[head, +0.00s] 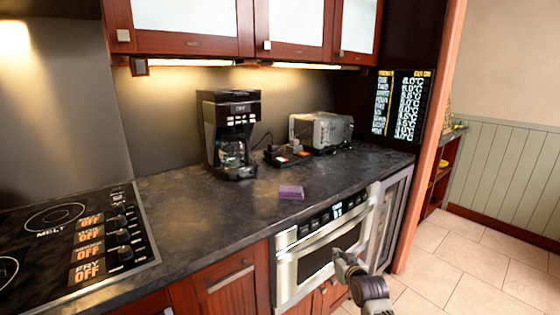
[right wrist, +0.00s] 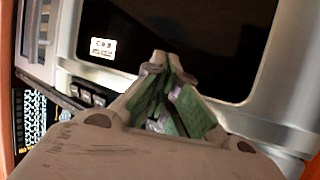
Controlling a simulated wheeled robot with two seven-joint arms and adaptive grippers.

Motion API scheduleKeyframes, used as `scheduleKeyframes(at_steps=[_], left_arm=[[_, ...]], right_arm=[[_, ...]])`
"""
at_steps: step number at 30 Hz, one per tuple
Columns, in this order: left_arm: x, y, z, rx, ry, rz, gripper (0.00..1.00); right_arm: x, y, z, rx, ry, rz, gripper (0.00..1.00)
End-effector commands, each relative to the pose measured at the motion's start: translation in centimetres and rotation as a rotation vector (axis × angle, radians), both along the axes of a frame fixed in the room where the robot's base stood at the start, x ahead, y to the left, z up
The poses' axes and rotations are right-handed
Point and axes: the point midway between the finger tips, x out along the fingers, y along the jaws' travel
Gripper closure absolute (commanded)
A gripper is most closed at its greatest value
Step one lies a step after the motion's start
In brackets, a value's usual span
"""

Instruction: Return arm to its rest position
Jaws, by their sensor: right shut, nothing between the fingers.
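My right gripper (head: 347,263) is in front of the microwave drawer (head: 318,250), at the lower right of the counter. In the right wrist view its fingers (right wrist: 160,78) are together and hold nothing. The drawer's dark glass front (right wrist: 165,40) fills the upper part of that view, close behind the fingertips. I cannot tell whether they touch it. The drawer looks closed in the head view. My left gripper is not in view.
A purple sponge (head: 291,192) lies on the dark counter (head: 200,215). A coffee maker (head: 230,133) and a toaster (head: 321,130) stand at the back. The stove (head: 75,240) is at the left. Tiled floor (head: 480,260) is open at the right.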

Motion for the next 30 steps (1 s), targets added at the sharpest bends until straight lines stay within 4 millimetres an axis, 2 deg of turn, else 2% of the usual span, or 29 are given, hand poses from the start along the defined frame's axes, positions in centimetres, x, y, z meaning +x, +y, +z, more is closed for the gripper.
scheduleKeyframes(at_steps=[5, 11, 14, 21, 30], left_arm=[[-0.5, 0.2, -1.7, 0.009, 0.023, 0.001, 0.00], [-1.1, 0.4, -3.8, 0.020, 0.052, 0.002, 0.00], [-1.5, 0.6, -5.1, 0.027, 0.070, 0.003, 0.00], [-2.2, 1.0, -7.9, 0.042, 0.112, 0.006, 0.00], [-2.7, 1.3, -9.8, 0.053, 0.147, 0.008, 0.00]], right_arm=[[-1.8, 0.3, -1.3, -0.030, 0.123, 0.016, 1.00], [-5.2, 0.6, -4.1, -0.069, 0.285, 0.034, 1.00], [-7.8, 0.7, -6.1, -0.090, 0.378, 0.046, 1.00], [-15.4, 1.1, -11.5, -0.134, 0.583, 0.074, 1.00], [-22.6, 1.6, -16.6, -0.154, 0.700, 0.104, 1.00]])
